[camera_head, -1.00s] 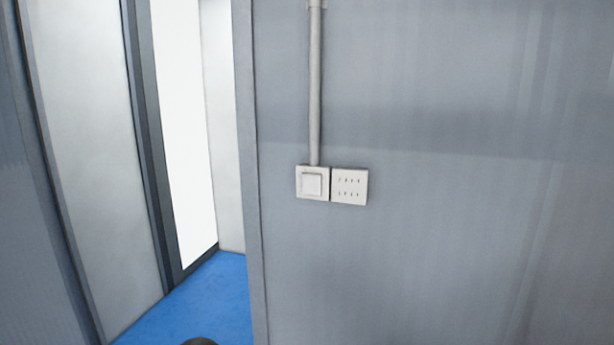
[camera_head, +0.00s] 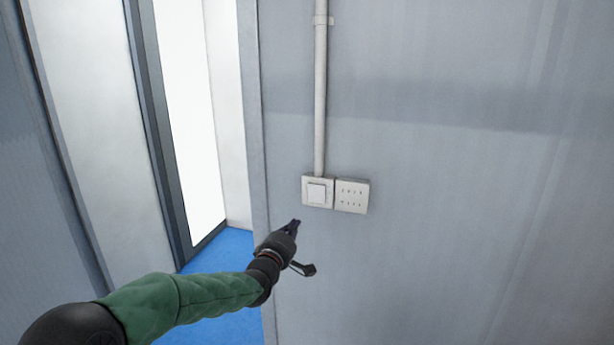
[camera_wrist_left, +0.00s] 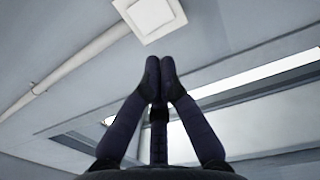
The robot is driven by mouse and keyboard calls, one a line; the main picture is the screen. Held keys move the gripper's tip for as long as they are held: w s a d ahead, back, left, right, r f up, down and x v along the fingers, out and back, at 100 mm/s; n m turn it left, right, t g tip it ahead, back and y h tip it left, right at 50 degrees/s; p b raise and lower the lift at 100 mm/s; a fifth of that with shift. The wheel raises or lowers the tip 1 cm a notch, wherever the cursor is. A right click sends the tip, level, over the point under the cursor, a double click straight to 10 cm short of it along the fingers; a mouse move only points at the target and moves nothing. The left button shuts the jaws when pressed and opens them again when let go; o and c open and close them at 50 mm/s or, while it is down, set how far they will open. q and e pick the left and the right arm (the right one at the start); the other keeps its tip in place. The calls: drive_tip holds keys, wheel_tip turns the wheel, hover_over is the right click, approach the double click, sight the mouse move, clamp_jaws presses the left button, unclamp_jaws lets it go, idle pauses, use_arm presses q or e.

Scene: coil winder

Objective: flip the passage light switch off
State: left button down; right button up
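The light switch (camera_head: 317,192) is a white square plate with a raised rocker on the grey wall, below a vertical conduit. It also shows at the top of the left wrist view (camera_wrist_left: 151,14). My left gripper (camera_head: 294,223) is just below and left of the switch, pointing up toward it, with a gap in the picture between its tips and the plate. In the left wrist view its fingertips (camera_wrist_left: 160,68) are together with nothing between them, below the switch plate. My right gripper is in neither view.
A white socket plate (camera_head: 352,196) sits directly right of the switch. The conduit (camera_head: 320,95) runs up from the switch. Left of the wall edge is an opening with blue floor (camera_head: 229,243) and a bright panel. The wall right of the plates is clear.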

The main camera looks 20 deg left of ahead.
use_arm(q)
drive_tip(key=shift+n+t, duration=0.4)
drive_tip(key=r, duration=0.4)
drive_tip(key=shift+s+a+r, duration=0.1)
drive_tip(key=shift+a+r, duration=0.05)
drive_tip(key=shift+a, duration=0.2)
drive_tip(key=p, duration=0.5)
approach(316, 194)
drive_tip(key=w+r, duration=0.1)
drive_tip(key=w, duration=0.1)
drive_tip(key=w+a+r, duration=0.1)
drive_tip(key=w+r, duration=0.2)
drive_tip(key=w, duration=0.1)
drive_tip(key=shift+w+a+r, duration=0.2)
drive_tip(key=shift+w+r, duration=0.15)
drive_tip(key=shift+r, duration=0.05)
drive_tip(key=shift+r, duration=0.1)
